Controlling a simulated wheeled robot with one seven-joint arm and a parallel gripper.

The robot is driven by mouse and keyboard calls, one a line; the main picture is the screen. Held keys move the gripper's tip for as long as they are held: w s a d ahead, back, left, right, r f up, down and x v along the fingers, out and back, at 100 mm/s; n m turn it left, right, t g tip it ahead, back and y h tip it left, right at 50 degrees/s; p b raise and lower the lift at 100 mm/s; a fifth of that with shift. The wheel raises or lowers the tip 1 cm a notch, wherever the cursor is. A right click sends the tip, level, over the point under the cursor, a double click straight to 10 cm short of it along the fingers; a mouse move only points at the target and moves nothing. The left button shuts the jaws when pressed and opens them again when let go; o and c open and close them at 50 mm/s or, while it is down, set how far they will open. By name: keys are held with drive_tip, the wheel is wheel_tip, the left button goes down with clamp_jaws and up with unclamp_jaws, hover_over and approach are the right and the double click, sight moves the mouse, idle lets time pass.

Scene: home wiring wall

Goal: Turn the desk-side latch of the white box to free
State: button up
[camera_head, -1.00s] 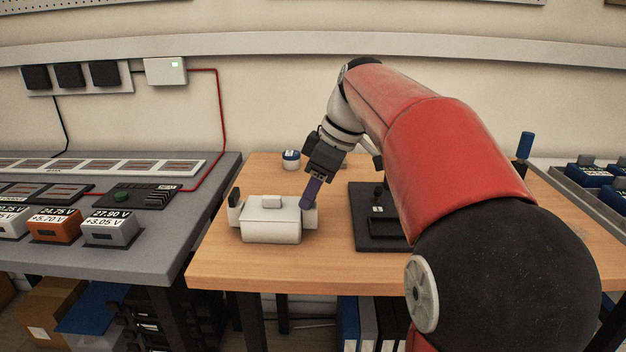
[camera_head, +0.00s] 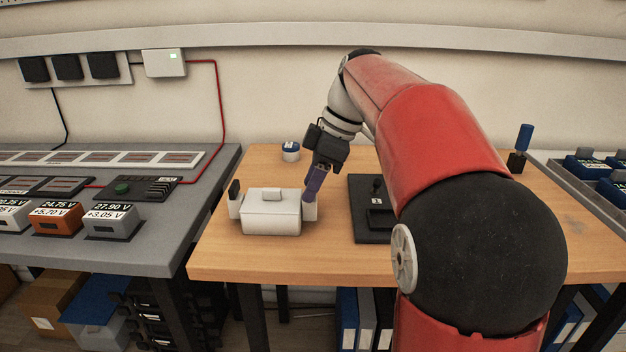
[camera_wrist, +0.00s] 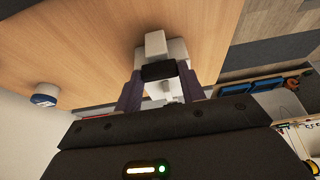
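The white box (camera_head: 270,214) stands on the wooden table, its lid closed with a small handle on top. At its left end, on the grey desk's side, a white latch mount carries an upright dark handle (camera_head: 235,190). My gripper (camera_head: 309,197) points down at the latch at the box's right end (camera_head: 310,211). In the wrist view the purple fingers (camera_wrist: 160,78) lie on both sides of a black latch handle (camera_wrist: 158,72) and seem to touch it. A white block (camera_wrist: 155,43) shows beyond it.
A black fixture (camera_head: 368,225) stands right of the box, and a blue-lidded jar (camera_head: 290,151) behind it. A blue-handled tool (camera_head: 523,145) stands at the back right. The grey desk (camera_head: 150,250) with meters is to the left, across a gap.

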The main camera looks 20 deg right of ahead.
drive_tip(key=o, duration=0.5)
drive_tip(key=shift+c, duration=0.2)
drive_tip(key=w+v, duration=0.1)
drive_tip(key=v, duration=0.6)
drive_tip(key=shift+s+d+r, duration=0.2)
drive_tip(key=shift+s+r, duration=0.1)
drive_tip(key=shift+s, duration=0.25)
